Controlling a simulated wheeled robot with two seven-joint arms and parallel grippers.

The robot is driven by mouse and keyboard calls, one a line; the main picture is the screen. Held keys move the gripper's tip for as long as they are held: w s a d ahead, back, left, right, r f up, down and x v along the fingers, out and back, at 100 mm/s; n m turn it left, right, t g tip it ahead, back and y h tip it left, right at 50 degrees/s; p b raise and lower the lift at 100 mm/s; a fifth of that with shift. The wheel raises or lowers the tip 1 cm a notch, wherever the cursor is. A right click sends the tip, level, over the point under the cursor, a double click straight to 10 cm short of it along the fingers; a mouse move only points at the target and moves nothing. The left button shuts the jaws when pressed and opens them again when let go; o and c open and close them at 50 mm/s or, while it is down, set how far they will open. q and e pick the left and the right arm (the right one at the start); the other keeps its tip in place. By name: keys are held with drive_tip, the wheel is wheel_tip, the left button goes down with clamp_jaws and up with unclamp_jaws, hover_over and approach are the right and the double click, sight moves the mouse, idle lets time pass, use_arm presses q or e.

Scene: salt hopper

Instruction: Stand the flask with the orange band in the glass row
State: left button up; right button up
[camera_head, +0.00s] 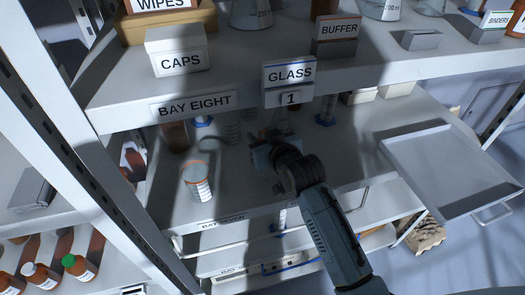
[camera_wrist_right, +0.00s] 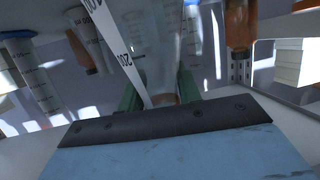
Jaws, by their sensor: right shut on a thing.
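My right gripper (camera_head: 262,153) reaches onto the lower shelf below the GLASS sign (camera_head: 289,72). In the wrist view its green fingers (camera_wrist_right: 160,92) are shut around a clear glass flask (camera_wrist_right: 172,45), with a brownish-orange patch (camera_wrist_right: 165,99) between them. In the head view the flask (camera_head: 277,128) shows only faintly behind the gripper, in shadow. I cannot tell whether its base touches the shelf. Other glassware (camera_head: 232,130) stands just left of it. My left gripper is not in view.
A clear cylinder with a blue base (camera_head: 327,112) is to the right. The upper shelf (camera_head: 385,68) hangs close above. A grey tray (camera_head: 450,170) juts out at right.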

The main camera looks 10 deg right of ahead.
drive_tip(key=shift+f, duration=1.95)
drive_tip(key=shift+f+b, duration=0.1)
drive_tip(key=shift+b, duration=0.2)
drive_tip(key=o, duration=1)
drive_tip(key=shift+o, duration=0.2)
drive_tip(key=p+v, duration=0.1)
drive_tip(key=v, duration=1.1)
